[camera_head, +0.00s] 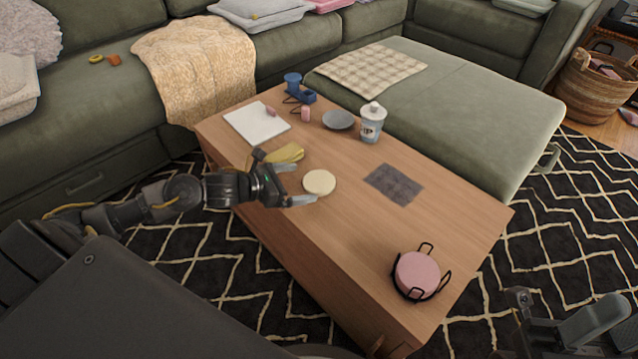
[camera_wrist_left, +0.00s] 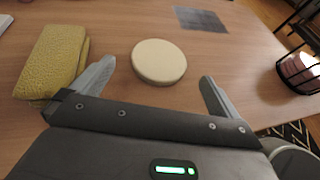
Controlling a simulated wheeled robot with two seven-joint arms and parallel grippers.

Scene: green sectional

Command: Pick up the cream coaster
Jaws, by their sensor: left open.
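The cream coaster (camera_head: 319,182) is a round, pale disc lying flat on the wooden coffee table (camera_head: 330,240). My left gripper (camera_head: 297,184) is open and empty at the left edge of the coaster, its fingers pointing toward it. In the left wrist view the coaster (camera_wrist_left: 158,61) lies just beyond and between the two open fingertips (camera_wrist_left: 157,80), with nothing held. My right gripper (camera_head: 575,325) shows partly at the lower right corner, over the rug and away from the table; its jaw state is unclear.
A folded yellow cloth (camera_wrist_left: 52,60) lies close beside the left finger. A dark grey mat (camera_head: 393,185) lies right of the coaster. A lidded jar (camera_head: 372,124), a grey plate (camera_head: 338,120) and a white pad (camera_head: 256,123) are farther back. A pink round item in a black holder (camera_head: 418,273) stands near the front.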

